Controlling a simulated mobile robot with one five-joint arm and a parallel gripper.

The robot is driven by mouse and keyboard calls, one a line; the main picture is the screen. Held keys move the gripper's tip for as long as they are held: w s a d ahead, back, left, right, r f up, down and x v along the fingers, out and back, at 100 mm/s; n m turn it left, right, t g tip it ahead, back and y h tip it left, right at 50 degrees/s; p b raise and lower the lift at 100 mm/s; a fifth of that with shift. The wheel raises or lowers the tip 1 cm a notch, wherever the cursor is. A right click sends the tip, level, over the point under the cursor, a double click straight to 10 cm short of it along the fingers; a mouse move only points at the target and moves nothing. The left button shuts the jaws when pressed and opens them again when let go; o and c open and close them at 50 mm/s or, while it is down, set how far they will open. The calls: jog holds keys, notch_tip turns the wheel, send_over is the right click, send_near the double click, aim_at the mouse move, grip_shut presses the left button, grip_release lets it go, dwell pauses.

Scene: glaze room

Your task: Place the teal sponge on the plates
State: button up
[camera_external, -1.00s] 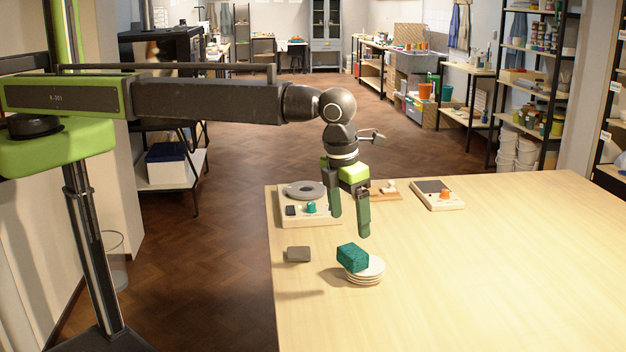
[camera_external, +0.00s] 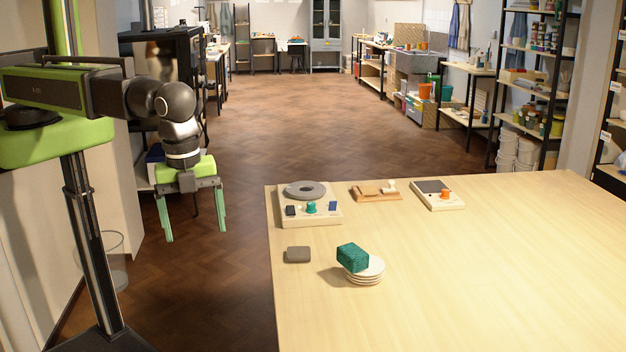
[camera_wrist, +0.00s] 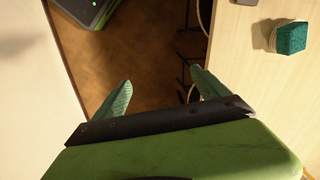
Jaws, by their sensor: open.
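The teal sponge (camera_external: 352,257) rests on the left part of the stack of pale round plates (camera_external: 372,273), near the left edge of the table. It looks a little tilted, and part of it reaches past the plates' left rim. My gripper (camera_external: 194,232) is open and empty, well left of the table, over the floor. In the wrist view my gripper's fingers (camera_wrist: 157,92) are spread with nothing between them. The sponge (camera_wrist: 291,38) is at the upper right there, covering most of the plates (camera_wrist: 274,39).
A grey block (camera_external: 298,254) lies left of the plates. The table's right and front (camera_external: 480,290) are clear.

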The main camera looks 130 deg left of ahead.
jog(key=s+d+n, duration=0.6)
jog(key=s+d, duration=0.1)
jog(key=s, duration=0.2)
jog(key=shift+s+n, duration=0.2)
jog(key=shift+n, duration=0.1)
notch_tip(320, 180, down, 12)
jog(key=b, duration=1.2)
jog(key=shift+f, duration=0.25)
